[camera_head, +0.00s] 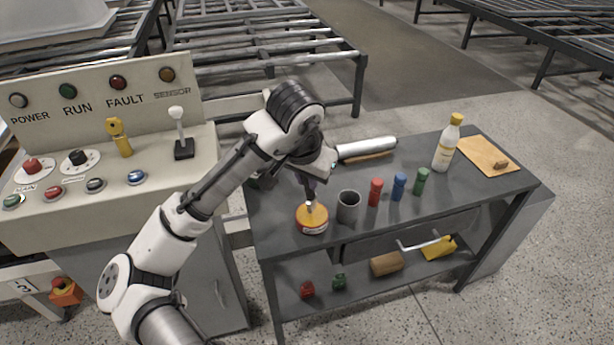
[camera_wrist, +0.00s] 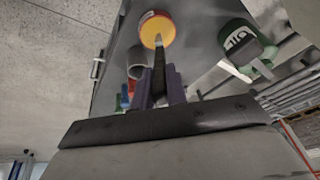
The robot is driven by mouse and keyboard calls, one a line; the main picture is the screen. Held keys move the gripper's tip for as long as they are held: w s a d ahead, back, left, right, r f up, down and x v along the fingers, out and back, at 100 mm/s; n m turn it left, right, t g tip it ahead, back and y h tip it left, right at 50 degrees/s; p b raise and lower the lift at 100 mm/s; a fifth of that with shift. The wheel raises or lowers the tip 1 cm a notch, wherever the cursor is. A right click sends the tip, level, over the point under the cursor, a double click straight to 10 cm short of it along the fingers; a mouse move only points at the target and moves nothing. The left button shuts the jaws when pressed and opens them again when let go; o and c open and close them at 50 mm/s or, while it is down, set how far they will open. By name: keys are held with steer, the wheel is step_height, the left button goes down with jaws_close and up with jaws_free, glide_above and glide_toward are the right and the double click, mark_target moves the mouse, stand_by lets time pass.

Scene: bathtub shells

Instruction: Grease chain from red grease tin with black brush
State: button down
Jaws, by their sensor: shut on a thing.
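The red grease tin (camera_head: 311,226) stands on the dark bench top with orange-yellow grease showing in its open top. It also shows in the wrist view (camera_wrist: 147,17). My gripper (camera_head: 311,181) is above the tin, pointing down, with its purple fingers (camera_wrist: 160,88) shut on the black brush (camera_wrist: 159,68). The brush's pale tip overlaps the grease in both views; I cannot tell how deep it reaches or whether it touches. The brush handle is mostly hidden by my gripper in the head view. I cannot make out a chain in either view.
A grey cup (camera_head: 348,207) stands close right of the tin, then red (camera_head: 375,192), blue (camera_head: 398,187) and green (camera_head: 422,181) cylinders. A bottle (camera_head: 446,149) and board (camera_head: 488,154) are farther right. A control console (camera_head: 100,130) stands left.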

steer(key=shift+f, duration=0.6)
stand_by(1.5)
steer(key=shift+r, duration=0.1)
step_height(320, 180, up, 7)
steer(key=p, duration=0.6)
stand_by(0.9)
